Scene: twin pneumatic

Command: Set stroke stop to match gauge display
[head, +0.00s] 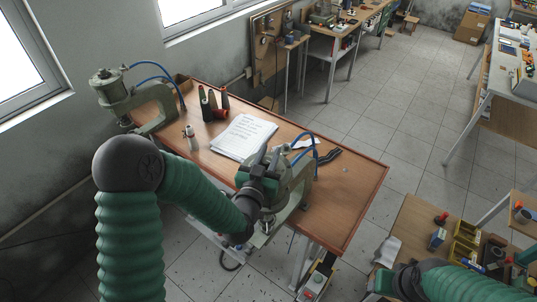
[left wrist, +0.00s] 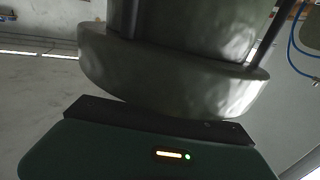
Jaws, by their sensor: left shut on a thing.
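Two grey-green pneumatic presses stand on the wooden workbench. The far press (head: 118,92) is at the back left, with a round cylinder head and a blue hose. The near press (head: 292,185) is at the front, partly hidden by my left gripper (head: 264,168). That gripper is shut at the top of the near press. In the left wrist view a worn metal cylinder and flange (left wrist: 175,75) fill the upper middle, close against the gripper. Which knob or collar sits between the fingers is hidden. I cannot make out a gauge display. My right gripper (head: 384,281) is over the lower-right bench, fingers unclear.
White papers (head: 244,137), dark and red bottles (head: 212,105), a small pale bottle (head: 191,137) and a black tool (head: 326,161) lie or stand on the workbench. Yellow bins (head: 464,240) are on the lower-right bench. The tiled floor between benches is clear.

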